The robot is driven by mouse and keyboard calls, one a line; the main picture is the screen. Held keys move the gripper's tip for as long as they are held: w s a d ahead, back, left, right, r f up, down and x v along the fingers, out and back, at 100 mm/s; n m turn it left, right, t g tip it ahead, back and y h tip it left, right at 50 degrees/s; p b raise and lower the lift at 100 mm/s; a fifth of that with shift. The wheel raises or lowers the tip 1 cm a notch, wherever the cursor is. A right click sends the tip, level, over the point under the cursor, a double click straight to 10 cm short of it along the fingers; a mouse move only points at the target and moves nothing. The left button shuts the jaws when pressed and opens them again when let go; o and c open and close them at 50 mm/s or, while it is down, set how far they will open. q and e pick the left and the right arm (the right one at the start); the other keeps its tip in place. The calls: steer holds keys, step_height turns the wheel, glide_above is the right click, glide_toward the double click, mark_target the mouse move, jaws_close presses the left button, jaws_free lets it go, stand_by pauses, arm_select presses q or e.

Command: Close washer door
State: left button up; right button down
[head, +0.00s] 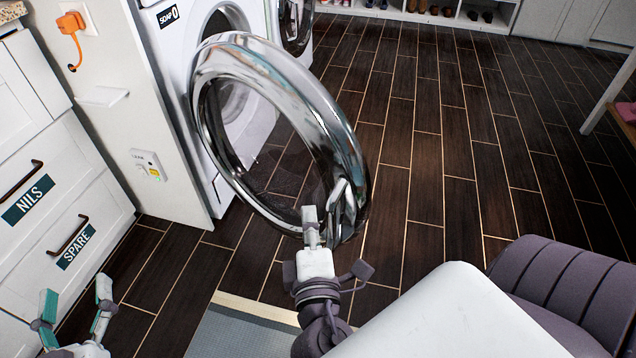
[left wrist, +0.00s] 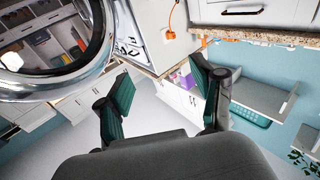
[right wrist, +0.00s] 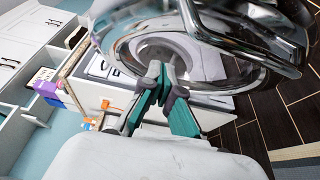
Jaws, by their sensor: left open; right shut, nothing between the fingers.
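The washer (head: 178,62) is a white front-loader at the upper left in the head view. Its round chrome-rimmed door (head: 262,62) stands wide open, swung out over the floor. The door's handle (head: 345,208) is at the lower right of the rim. My right gripper (head: 310,218) is shut and empty, overlapping the lower rim just left of the handle; I cannot tell whether it touches. In the right wrist view the door (right wrist: 112,20) is close beyond the shut fingers (right wrist: 160,75). My left gripper (head: 76,303) is open and empty, low at the left, apart from the door.
White drawers labelled NILS (head: 28,198) and SPARE (head: 76,245) stand at the left. A second front-loader (head: 295,22) is beyond the washer. The dark plank floor (head: 430,150) to the right is clear.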

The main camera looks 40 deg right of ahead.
mark_target(318, 165)
steer(key=x, duration=0.3)
steer(key=d+x, duration=0.1)
steer(key=x, duration=0.2)
steer(key=s+x, duration=0.1)
steer(key=x, duration=0.1)
steer(key=shift+w+d+f, duration=0.1)
steer(key=shift+w+d, duration=0.25)
steer(key=shift+d, duration=0.25)
arm_select(q)
steer(key=shift+s+r+t, duration=0.1)
steer(key=shift+r+t, duration=0.5)
steer(key=shift+r, duration=0.2)
arm_select(e)
steer(key=shift+w+d, duration=0.15)
steer(key=shift+d, duration=0.3)
